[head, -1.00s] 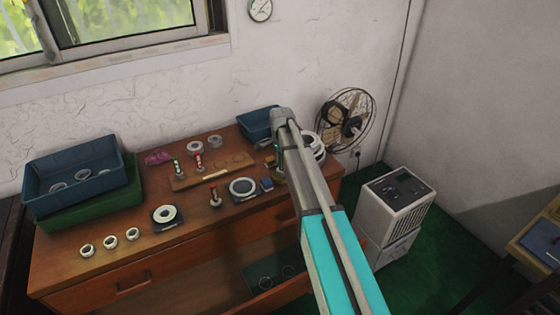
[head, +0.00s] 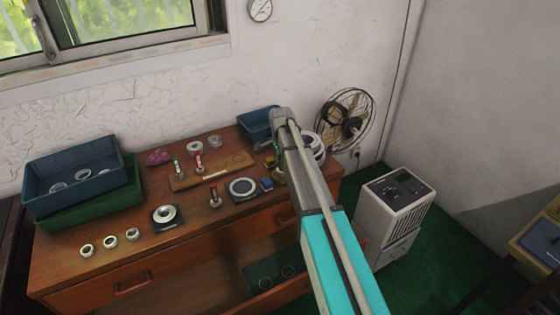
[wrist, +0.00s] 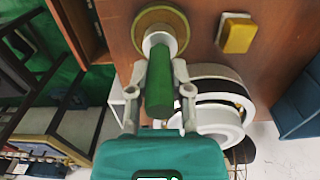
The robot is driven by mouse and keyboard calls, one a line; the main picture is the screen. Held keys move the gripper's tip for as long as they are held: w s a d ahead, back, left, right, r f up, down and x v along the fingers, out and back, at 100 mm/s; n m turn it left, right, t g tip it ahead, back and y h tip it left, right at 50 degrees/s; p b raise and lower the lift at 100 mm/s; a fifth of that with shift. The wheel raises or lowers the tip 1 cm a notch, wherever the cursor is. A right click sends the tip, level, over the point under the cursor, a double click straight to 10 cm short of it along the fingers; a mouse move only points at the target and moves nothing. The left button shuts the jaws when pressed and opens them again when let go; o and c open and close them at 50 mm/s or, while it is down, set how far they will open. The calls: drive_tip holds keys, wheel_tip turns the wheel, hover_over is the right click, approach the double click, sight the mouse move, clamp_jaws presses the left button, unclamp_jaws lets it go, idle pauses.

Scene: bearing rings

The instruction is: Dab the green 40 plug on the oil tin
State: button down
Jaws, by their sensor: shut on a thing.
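My gripper (wrist: 160,105) is shut on the green handle of the green 40 plug (wrist: 160,80), seen in the wrist view. The plug's pale round end points at the oil tin (wrist: 168,22), a round tin with a dull gold rim. The pale end overlaps the tin's opening in the wrist view; I cannot tell whether it touches the inside. In the head view my arm hides most of the gripper, and the tin (head: 279,178) shows only partly beside it, at the right part of the bench.
Large white rings (wrist: 218,118) are stacked close beside my gripper. A yellow block (wrist: 239,33) lies near the tin. A blue bin (head: 258,124) stands behind. A fan (head: 346,118) is at the right.

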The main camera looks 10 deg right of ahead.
idle(0.3)
drive_tip(key=shift+r+p, duration=3.5)
drive_tip(key=shift+p, duration=0.05)
